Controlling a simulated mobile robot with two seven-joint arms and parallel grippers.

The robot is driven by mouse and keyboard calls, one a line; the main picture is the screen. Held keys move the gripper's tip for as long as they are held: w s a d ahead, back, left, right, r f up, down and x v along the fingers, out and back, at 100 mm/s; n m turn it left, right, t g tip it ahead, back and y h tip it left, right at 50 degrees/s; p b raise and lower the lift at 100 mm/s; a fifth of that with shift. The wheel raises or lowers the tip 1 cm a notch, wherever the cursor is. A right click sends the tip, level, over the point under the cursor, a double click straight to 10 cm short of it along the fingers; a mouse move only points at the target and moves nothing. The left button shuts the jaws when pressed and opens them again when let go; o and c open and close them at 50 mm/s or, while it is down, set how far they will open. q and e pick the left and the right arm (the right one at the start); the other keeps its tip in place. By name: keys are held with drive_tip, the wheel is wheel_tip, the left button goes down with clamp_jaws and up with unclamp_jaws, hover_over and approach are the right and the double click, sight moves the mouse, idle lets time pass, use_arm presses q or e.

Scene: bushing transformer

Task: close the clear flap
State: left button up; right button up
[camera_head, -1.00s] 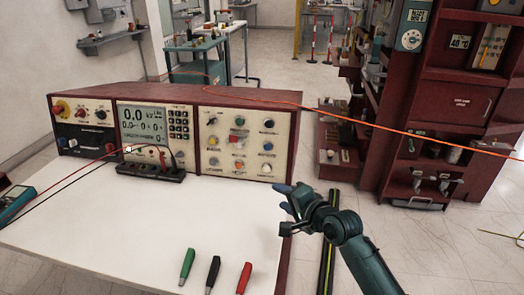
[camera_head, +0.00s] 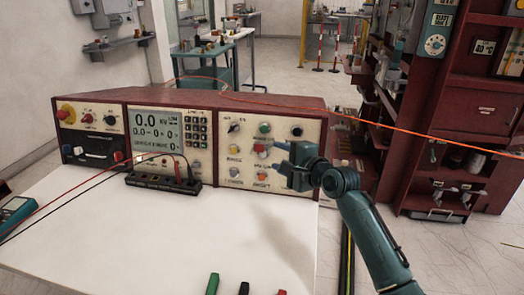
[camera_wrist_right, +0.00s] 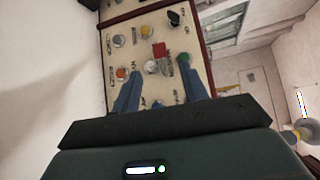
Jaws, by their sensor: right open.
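The right panel (camera_head: 215,143) of the console has several knobs and coloured buttons. In the right wrist view a red square part (camera_wrist_right: 158,49) stands out on this panel. A small translucent piece (camera_wrist_right: 167,67), which looks like the clear flap, shows beside it; its exact angle is hard to tell. In the head view the red part (camera_head: 259,147) shows just left of my fingertips, and the flap is hard to make out. My right gripper (camera_head: 273,157) is in front of the panel, open and empty, with its two blue fingers (camera_wrist_right: 162,88) pointing at the panel. My left gripper is not in view.
The white tabletop (camera_head: 150,235) in front of the console is mostly clear. A black terminal strip (camera_head: 162,183) with red and black leads stands at the console's foot. Green, black and red handles (camera_head: 243,288) lie at the near edge. An orange cable (camera_head: 400,131) crosses behind my right arm.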

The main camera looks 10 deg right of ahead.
sight(260, 149)
drive_tip(key=b+x, duration=0.1)
drive_tip(key=x, duration=0.7)
drive_tip(key=shift+w+a+f, duration=0.1)
drive_tip(key=shift+w+a, duration=0.05)
drive_tip(key=shift+w, duration=0.1)
drive_tip(key=shift+c, duration=0.3)
drive_tip(key=shift+f+b, duration=0.1)
drive_tip(key=shift+b, duration=0.2)
clamp_jaws()
